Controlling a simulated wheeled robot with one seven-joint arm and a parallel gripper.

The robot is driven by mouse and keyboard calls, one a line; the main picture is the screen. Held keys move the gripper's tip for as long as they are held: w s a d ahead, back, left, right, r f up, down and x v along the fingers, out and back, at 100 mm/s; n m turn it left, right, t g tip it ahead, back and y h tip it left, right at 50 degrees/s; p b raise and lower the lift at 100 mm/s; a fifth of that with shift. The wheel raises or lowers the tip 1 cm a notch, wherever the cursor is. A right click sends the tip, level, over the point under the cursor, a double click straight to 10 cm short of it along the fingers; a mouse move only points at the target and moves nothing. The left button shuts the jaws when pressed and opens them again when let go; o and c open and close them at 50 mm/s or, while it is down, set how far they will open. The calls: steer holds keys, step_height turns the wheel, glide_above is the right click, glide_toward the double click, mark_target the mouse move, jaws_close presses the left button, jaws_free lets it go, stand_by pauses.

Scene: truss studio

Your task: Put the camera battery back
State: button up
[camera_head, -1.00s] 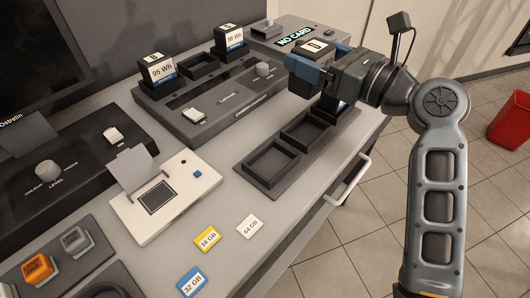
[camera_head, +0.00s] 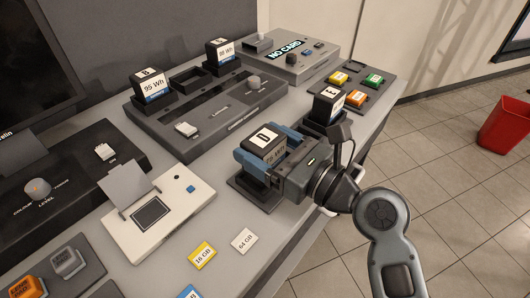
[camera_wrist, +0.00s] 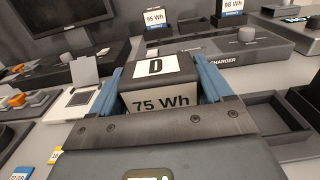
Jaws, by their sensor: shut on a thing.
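My gripper (camera_head: 268,154) has its blue fingers shut on the black battery D (camera_head: 264,137), marked 75 Wh. In the wrist view battery D (camera_wrist: 157,83) sits upright between the fingers. It is over the near part of the dark battery tray (camera_head: 240,191); its base is hidden, so I cannot tell whether it touches the tray. Another battery, E (camera_head: 328,103), stands upright in the tray's far compartment. The charger (camera_head: 215,118) holds a battery marked 95 Wh (camera_head: 151,88) and another upright battery (camera_head: 222,52), with an empty socket (camera_head: 187,79) between them.
A white card reader (camera_head: 158,215) with a raised flap is left of the tray. Yellow (camera_head: 202,255) and white (camera_head: 244,241) memory cards lie in front. A rack of coloured blocks (camera_head: 357,88) and a NO CARD box (camera_head: 290,57) are behind.

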steer(key=shift+f, duration=0.9)
steer(key=shift+f, duration=0.2)
steer(key=o, duration=1.6)
steer(key=shift+r, duration=0.2)
steer(key=b+v, duration=0.1)
steer(key=v, duration=1.1)
steer(key=shift+f, duration=0.1)
